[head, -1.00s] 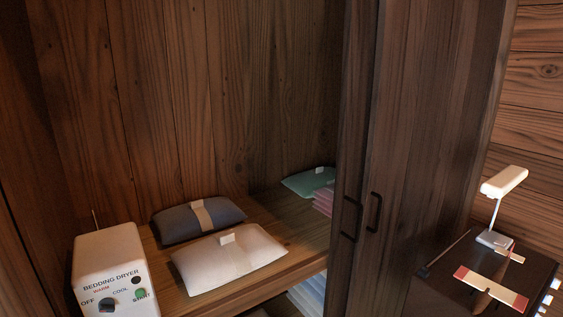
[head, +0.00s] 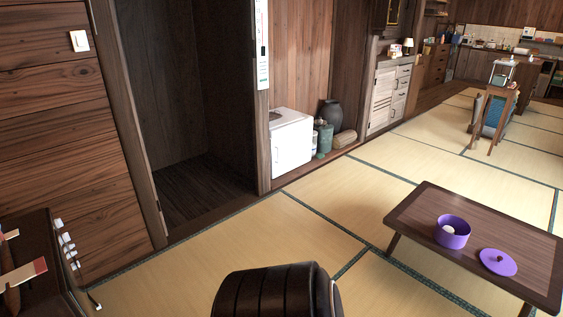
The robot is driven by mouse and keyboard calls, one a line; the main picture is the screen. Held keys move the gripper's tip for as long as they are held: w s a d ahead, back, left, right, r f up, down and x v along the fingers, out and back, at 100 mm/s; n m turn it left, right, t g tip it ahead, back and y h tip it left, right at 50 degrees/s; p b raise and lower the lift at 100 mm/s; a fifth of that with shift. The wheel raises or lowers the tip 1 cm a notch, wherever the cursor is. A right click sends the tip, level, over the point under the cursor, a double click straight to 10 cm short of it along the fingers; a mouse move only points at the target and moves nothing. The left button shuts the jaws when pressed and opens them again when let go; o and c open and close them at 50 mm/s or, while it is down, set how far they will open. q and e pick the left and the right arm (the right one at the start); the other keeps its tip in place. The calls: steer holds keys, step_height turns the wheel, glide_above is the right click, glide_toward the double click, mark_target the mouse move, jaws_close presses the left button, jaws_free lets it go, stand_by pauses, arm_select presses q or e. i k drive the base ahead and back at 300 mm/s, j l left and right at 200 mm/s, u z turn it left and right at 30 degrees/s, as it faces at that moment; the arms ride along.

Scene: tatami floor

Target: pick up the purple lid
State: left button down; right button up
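The purple lid (head: 498,262) lies flat on the low dark wooden table (head: 420,208) at the lower right of the head view. It is a round disc with a small knob on top. A purple pot (head: 452,232) stands open just to its left, with a white round thing inside. The lid and pot are apart. Neither of my grippers is in view.
Open tatami floor (head: 330,215) lies around the table. A black ribbed rounded object (head: 270,292) is at the bottom middle. A dark cabinet (head: 40,255) stands at the left edge. A white box (head: 291,142) and a dark vase (head: 331,114) stand by the back wall.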

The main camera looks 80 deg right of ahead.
mark_target(498, 262)
steer(key=z, duration=4.4)
